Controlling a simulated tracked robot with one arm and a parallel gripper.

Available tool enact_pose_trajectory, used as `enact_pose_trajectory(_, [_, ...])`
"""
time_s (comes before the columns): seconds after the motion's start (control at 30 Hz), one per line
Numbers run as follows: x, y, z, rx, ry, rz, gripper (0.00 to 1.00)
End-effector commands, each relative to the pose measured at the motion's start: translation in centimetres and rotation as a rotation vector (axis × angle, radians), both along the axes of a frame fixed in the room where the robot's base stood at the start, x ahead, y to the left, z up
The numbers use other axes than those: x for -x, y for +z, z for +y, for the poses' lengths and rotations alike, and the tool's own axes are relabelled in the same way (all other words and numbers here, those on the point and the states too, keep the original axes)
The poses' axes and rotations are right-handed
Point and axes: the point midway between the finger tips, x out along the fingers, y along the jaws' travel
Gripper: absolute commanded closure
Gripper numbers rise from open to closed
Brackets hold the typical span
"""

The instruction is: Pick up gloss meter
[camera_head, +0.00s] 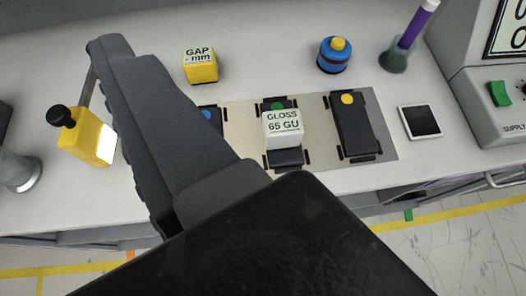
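The gloss meter (283,128), a small white box whose face reads "GLOSS 65 GU", sits at the middle black module with a green dot (278,104), near the centre of the view. My gripper (105,55) reaches up from the bottom centre to the upper left as a large dark grey shape. It lies left of the gloss meter and looks apart from it. Only one finger shows clearly, so its opening cannot be judged. It partly hides the module with a blue dot (208,115).
A beige mat (240,125) bears the modules, including a yellow-dotted one (354,125).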

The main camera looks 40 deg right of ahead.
Motion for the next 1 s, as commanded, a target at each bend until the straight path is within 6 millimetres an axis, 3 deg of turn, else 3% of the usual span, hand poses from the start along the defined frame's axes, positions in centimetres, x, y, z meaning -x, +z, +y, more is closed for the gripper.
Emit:
enact_pose_trajectory(0.03, [-0.7, -4.5, -1.3, -0.002, -0.052, 0.03, 0.24])
enact_pose_trajectory(0.1, [-0.8, -9.5, -3.4, 0.009, -0.131, 0.057, 0.24])
enact_pose_trajectory(0.2, [-0.1, -15.4, -6.4, 0.044, -0.24, 0.093, 0.24])
enact_pose_trajectory(0.33, [1.5, -20.5, -9.5, 0.103, -0.35, 0.13, 0.24])
enact_pose_trajectory(0.43, [2.7, -22.7, -11.0, 0.137, -0.4, 0.152, 0.24])
enact_pose_trajectory(0.57, [3.0, -23.8, -12.1, 0.158, -0.427, 0.159, 0.24])
enact_pose_trajectory(1.0, [-1.8, -26.3, -15.4, 0.157, -0.429, 0.159, 0.24])
